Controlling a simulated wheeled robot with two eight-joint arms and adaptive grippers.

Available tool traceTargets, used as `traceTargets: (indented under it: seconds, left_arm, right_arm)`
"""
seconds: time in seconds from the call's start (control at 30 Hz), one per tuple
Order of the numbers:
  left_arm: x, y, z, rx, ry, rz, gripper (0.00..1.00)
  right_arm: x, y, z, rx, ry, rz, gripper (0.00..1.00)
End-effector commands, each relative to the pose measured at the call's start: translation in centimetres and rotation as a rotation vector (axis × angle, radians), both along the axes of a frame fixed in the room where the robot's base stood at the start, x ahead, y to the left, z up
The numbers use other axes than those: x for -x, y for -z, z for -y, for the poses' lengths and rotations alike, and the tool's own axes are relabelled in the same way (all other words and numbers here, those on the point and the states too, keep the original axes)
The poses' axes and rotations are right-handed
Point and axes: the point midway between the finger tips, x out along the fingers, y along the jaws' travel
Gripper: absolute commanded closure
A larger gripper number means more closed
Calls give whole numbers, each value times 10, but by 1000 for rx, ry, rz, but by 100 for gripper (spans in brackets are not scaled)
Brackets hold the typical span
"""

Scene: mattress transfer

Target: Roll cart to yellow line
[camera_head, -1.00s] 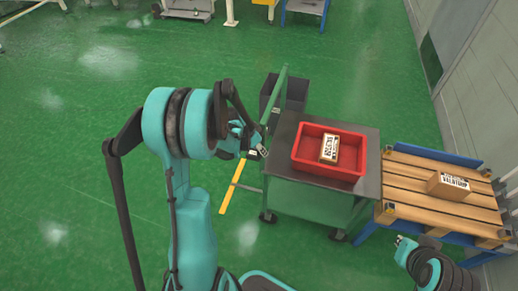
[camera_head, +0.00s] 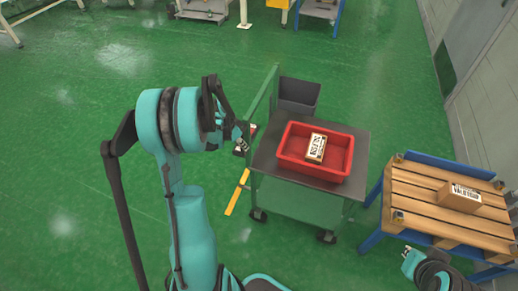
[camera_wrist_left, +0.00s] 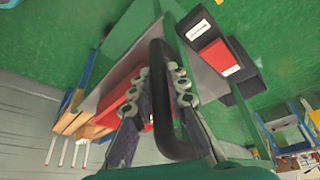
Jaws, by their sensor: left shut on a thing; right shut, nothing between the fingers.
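The cart (camera_head: 262,165) has a dark grey top, green sides, black casters and a green upright frame (camera_head: 263,95) on its left side. A red tray (camera_head: 340,172) with a small labelled box (camera_head: 316,147) sits on it. A yellow line (camera_head: 237,192) lies on the floor just left of the cart; my left arm is beside it. My left gripper (camera_head: 241,136) is shut at the cart's frame; in the left wrist view its fingers (camera_wrist_left: 157,92) are beside a black bar (camera_wrist_left: 163,100), exact contact unclear. My right gripper (camera_head: 409,256) is shut and empty, low right near the pallet table.
A blue-legged table with a wooden pallet (camera_head: 420,190) and a cardboard box (camera_head: 459,197) stands right of the cart, with a gap between. A dark grey bin (camera_head: 300,95) stands behind the cart. Wall at far right; green floor (camera_head: 80,150) at left is open.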

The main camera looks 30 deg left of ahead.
Motion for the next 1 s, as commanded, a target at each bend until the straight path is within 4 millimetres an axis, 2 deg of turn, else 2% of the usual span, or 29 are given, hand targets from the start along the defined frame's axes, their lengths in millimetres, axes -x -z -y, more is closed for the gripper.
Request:
traceTargets:
  seconds: [0.03,0.2,0.5,0.7,1.0]
  left_arm:
    - [4,0,-17,-2,-8,0,100]
    - [15,0,-63,-2,-7,0,100]
    - [30,0,-126,0,-4,0,100]
    - [36,0,-152,0,-2,0,100]
    - [39,0,-164,-1,0,-1,100]
  right_arm:
    - [0,1,0,0,0,0,100]
    - [0,1,0,0,0,0,100]
    - [0,0,0,0,0,0,100]
    - [0,0,0,0,0,0,100]
    - [0,0,0,0,0,0,100]
